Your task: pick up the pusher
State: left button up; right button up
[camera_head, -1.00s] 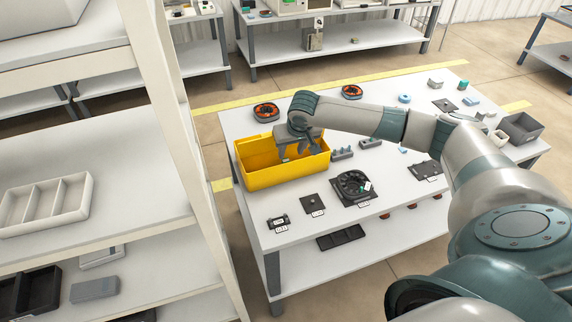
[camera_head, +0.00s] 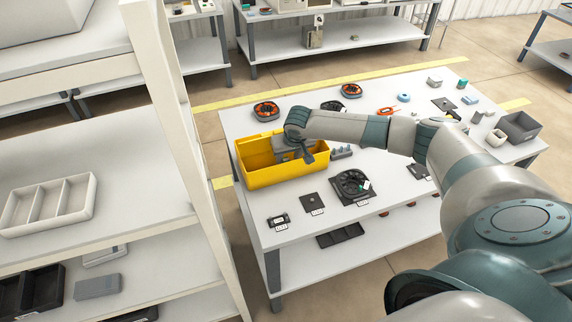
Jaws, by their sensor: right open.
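I cannot pick out the pusher for certain; no part in view is clearly it, and it may be hidden by the bin wall or my arm. My right gripper (camera_head: 295,155) is over the right half of a yellow bin (camera_head: 290,176) on the white table. It is open, with its fingers pointing down at or just inside the bin's opening. The wrist and bin wall hide much of the space under the fingers. I see nothing held between them. My left gripper is outside the view.
A black fan (camera_head: 352,185) and small dark parts lie in front and to the right on the white table (camera_head: 385,215). Orange-black rings (camera_head: 266,110) lie behind the bin. A grey bin (camera_head: 520,128) stands at the right edge. A shelf (camera_head: 120,175) stands close at left.

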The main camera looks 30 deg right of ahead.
aim_at(286, 160)
jog(key=shift+p+x, duration=0.45)
jog(key=shift+x, duration=1.4)
jog(key=shift+a, duration=0.15)
jog(key=shift+c, duration=0.3)
grip_shut()
